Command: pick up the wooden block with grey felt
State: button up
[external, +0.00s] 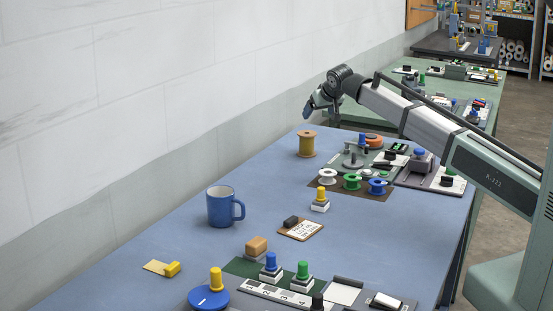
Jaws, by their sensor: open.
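The wooden block with grey felt (257,245) sits on the blue table near the front, at the back left corner of a dark green mat. Its tan wooden body is on top and a grey layer shows beneath it. My gripper (321,113) is open, pointing down, high over the far part of the table. It is well behind the block and apart from it, with nothing visible between its fingers.
A blue mug (221,206) stands behind the block to the left. Blue (271,264) and green (303,272) knobbed pieces stand close in front.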

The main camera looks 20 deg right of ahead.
jog(key=s+a+n+g, duration=0.1)
jog(key=s+a+g, duration=0.1)
jog(key=s+a, duration=0.9)
jog(key=n+g, duration=0.5)
jog(key=g, duration=0.2)
send_over(253, 240)
jog(key=d, duration=0.1)
jog(key=f, duration=0.8)
jog(key=shift+s+f, duration=0.2)
jog(key=shift+f, duration=0.05)
jog(key=shift+w+a+f, duration=0.1)
jog(key=shift+a+f, duration=0.1)
jog(key=shift+f, duration=0.5)
jog(key=shift+w+a+f, duration=0.1)
jog(key=shift+a+f, duration=0.05)
jog(key=shift+f, duration=0.85)
jog(key=shift+a+f, duration=0.1)
jog(key=shift+f, duration=0.85)
